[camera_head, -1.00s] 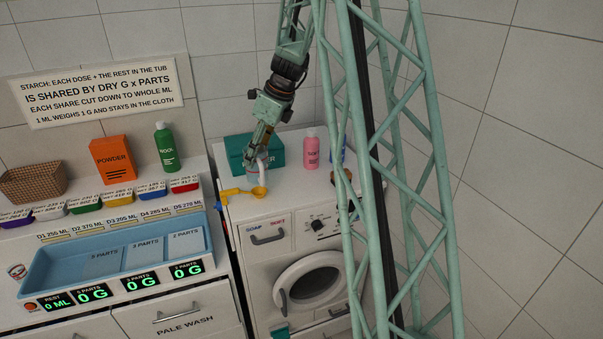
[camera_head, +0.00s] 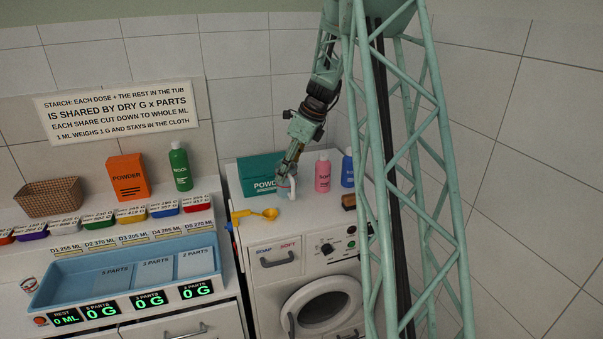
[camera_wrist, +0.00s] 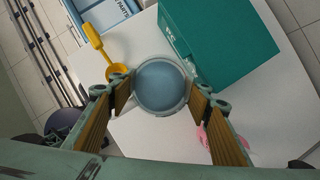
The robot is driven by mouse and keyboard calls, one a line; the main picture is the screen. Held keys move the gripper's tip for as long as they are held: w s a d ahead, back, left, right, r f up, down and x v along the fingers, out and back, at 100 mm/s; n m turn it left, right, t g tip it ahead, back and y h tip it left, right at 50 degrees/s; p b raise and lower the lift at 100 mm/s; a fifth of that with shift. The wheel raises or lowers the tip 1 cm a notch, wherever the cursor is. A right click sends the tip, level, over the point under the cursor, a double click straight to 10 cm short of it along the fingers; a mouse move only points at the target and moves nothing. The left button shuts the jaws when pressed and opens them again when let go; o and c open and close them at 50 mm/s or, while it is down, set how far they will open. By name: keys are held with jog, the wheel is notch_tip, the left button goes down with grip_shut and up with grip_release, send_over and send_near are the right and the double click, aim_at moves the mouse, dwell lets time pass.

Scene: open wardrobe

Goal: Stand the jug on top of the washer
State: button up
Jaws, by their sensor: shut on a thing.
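The jug (camera_head: 292,188) is a small pale cup with a white handle over the back of the washer's top. My gripper (camera_head: 286,174) is shut on it from above. In the wrist view the jug (camera_wrist: 160,84) shows its round rim and a grey-blue inside, upright between my gripper's (camera_wrist: 157,104) two fingers. The washer (camera_head: 300,258) is white with a round door, and its white top (camera_head: 318,207) lies under the jug. I cannot tell whether the jug's base touches that top; its lower part is partly hidden by my gripper.
A teal powder box (camera_head: 258,170) stands behind and left of the jug. A yellow scoop (camera_head: 262,213) lies in front-left. A pink bottle (camera_head: 322,173), a blue bottle (camera_head: 347,170) and a brown brush (camera_head: 349,201) are to the right. A blue tray (camera_head: 120,278) sits on the left counter.

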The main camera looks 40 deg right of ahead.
jog(key=d+p, duration=0.1)
jog(key=d, duration=0.6)
jog(key=shift+w+d+f, duration=0.3)
jog(key=shift+f, duration=1.75)
jog(key=shift+f, duration=0.1)
jog(key=o, duration=1.6)
jog(key=shift+v, duration=6.05)
